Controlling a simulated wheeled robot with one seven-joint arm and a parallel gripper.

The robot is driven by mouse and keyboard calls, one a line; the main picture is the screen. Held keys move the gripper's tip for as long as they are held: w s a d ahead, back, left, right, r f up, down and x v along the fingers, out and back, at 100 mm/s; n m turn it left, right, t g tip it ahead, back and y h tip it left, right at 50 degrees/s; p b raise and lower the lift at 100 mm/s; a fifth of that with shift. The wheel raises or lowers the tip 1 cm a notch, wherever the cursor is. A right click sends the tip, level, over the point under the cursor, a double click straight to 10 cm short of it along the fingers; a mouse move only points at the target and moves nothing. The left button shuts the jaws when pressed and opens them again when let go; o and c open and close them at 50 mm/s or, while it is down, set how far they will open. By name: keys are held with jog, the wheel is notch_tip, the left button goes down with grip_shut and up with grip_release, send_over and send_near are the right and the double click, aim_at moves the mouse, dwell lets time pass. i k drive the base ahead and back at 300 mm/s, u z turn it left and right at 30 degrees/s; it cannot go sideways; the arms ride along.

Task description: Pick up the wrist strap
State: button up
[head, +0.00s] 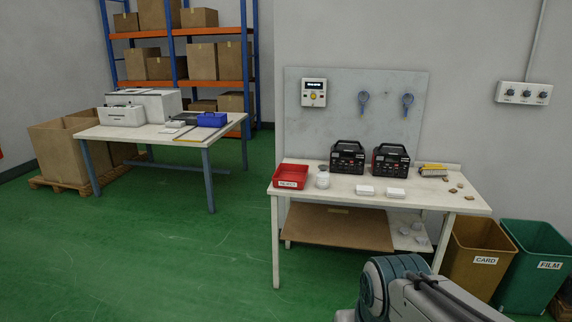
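Two small blue items with rounded tops, a left one (363,99) and a right one (407,102), hang on the grey back panel (335,125) above the white workbench (345,183). They may be wrist straps, but they are too small to tell for sure. No other thing in view is clearly a wrist strap. Part of my arm shows at the bottom right, in front of the workbench and well short of the panel. My gripper is not in view.
On the workbench are a red bin (291,175), two black power units (347,157) (390,160), white boxes and small brown pieces. A CARD bin (477,258) and FILM bin (533,262) stand right. Another table (155,135) stands left. Green floor between is clear.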

aim_at(363, 102)
jog(key=i, duration=3.35)
jog(key=z, duration=0.55)
